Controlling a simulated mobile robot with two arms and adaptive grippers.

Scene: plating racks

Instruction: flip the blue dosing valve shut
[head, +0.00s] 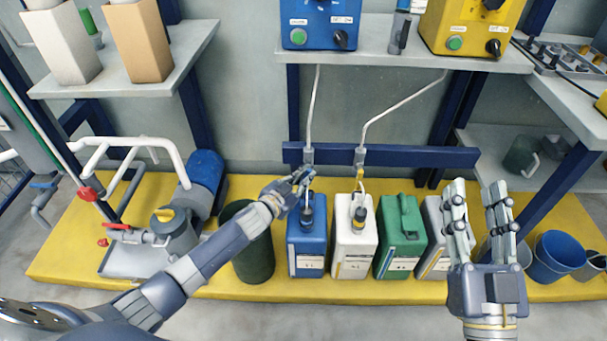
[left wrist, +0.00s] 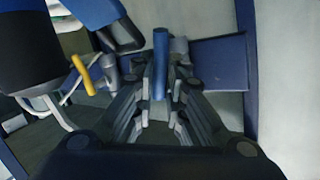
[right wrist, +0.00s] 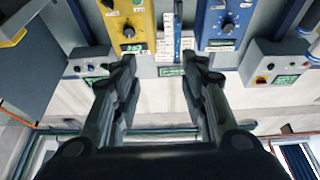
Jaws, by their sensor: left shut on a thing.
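The blue dosing valve's handle (left wrist: 160,50) stands between my left gripper's fingers in the left wrist view. My left gripper (head: 302,178) is shut on this handle. In the head view it is at the blue rail, just above the blue canister (head: 307,248), and its fingers hide most of the valve. A grey valve body (head: 309,155) with a thin pipe rising from it shows right behind the fingertips. My right gripper (head: 478,192) is open and empty, in front of the grey canister at the right.
A second valve (head: 359,156) hangs on the same blue rail (head: 420,157), above the white canister (head: 355,262). A green canister (head: 400,262) stands beside it. A dark green bin (head: 254,262) and a pump (head: 176,238) stand left on the yellow platform. Blue (head: 319,20) and yellow (head: 468,25) control boxes sit on the shelf above.

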